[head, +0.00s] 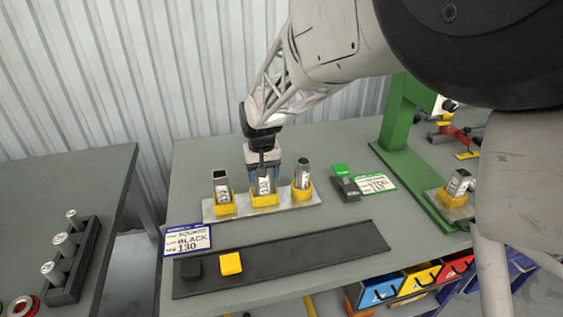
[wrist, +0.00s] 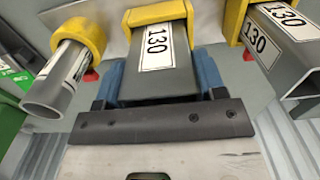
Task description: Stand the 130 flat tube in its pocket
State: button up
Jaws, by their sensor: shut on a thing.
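The flat tube (head: 264,185), dark grey with a white 130 label, stands upright with its lower end inside the middle yellow pocket (head: 265,200). In the wrist view the flat tube (wrist: 158,75) lies between the blue fingers, and its far end is within the yellow pocket (wrist: 157,13). I cannot tell whether it rests on the pocket's bottom. My gripper (head: 263,170) is above the middle pocket and shut on the flat tube's upper part. The fingers (wrist: 158,82) also show in the wrist view.
A square tube (head: 221,186) stands in the left pocket and a round tube (head: 302,174) in the right one, both close to my gripper. A dark strip (head: 300,254) with a yellow block (head: 230,264) lies in front. A green stand (head: 396,125) is at right.

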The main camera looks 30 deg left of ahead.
jog(key=shift+f, duration=0.15)
jog(key=o, duration=1.1)
jog(key=shift+r, duration=3.85)
